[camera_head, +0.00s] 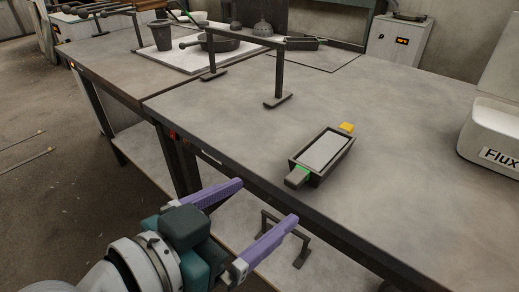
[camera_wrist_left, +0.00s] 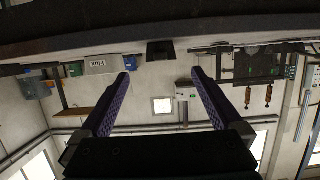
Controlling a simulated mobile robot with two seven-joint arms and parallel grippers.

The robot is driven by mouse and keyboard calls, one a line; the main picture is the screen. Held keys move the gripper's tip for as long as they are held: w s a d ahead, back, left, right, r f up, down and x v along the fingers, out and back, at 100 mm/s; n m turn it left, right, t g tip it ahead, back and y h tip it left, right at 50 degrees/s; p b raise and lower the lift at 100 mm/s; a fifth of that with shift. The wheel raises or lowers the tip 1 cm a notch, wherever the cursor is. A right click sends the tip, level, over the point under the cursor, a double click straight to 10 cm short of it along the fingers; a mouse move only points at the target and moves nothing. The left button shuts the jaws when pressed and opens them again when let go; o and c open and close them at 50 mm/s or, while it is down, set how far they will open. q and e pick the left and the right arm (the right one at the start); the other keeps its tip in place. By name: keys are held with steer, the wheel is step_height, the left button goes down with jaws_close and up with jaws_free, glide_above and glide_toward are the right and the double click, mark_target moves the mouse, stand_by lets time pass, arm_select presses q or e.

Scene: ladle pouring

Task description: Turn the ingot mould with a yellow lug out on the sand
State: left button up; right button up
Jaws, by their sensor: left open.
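The ingot mould (camera_head: 296,162) is a dark rectangular tray with a flat light-grey fill, upright on the workbench near its front edge. Its yellow lug (camera_head: 347,127) is at the far end. A grey handle (camera_head: 297,178) with a green patch is at the near end, close to the edge. My left gripper (camera_head: 267,200) is open and empty, in front of the bench edge and left of the handle, apart from it. Its two purple fingers also show spread in the left wrist view (camera_wrist_left: 162,77). My right gripper is not in view. I cannot tell sand for certain.
A white bin labelled Flux (camera_head: 487,150) stands at the right. A dark stand (camera_head: 277,85) with a long bar is behind the mould. A pale board (camera_head: 178,57) with dark vessels lies at the back left. The bench (camera_head: 420,170) is clear between mould and bin.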

mark_target(293, 178)
arm_select(q)
steer(key=b+x, duration=0.4)
steer(key=x, duration=0.4)
steer(key=shift+w+d+f, duration=0.1)
steer(key=shift+w, duration=0.1)
steer(key=shift+b+x, duration=0.6)
steer(key=shift+x, duration=0.5)
jaws_close()
steer(key=shift+w+r, duration=0.1)
steer(key=shift+r, duration=0.25)
step_height(293, 178, up, 7)
steer(key=p, duration=0.7)
